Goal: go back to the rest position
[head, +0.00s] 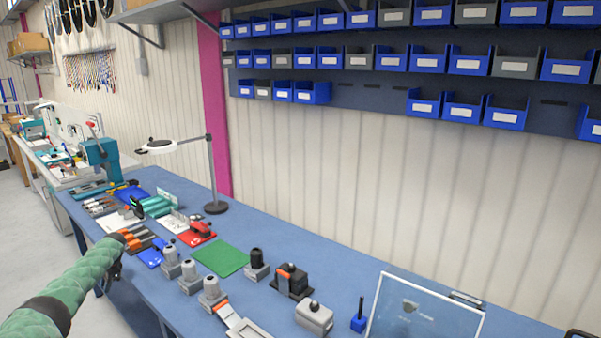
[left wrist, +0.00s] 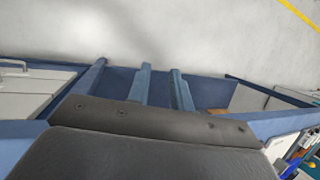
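My left arm, in a green sleeve, comes in from the left in the head view. My left gripper (head: 116,268) is a small dark shape at its end, by the front edge of the blue workbench (head: 150,290). It is partly hidden behind the arm, and its fingers cannot be made out. In the left wrist view the dark gripper body (left wrist: 150,145) fills the lower part, with the floor and blue bench frame beyond it. No held object shows there. My right gripper is in neither view.
The bench holds several grey fixtures (head: 188,278), a green mat (head: 221,259), a red tool (head: 198,233) and a clear panel (head: 420,312). A magnifier lamp (head: 212,170) stands at the back. Blue bins (head: 465,108) hang on the wall. Floor (head: 25,225) shows at the left.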

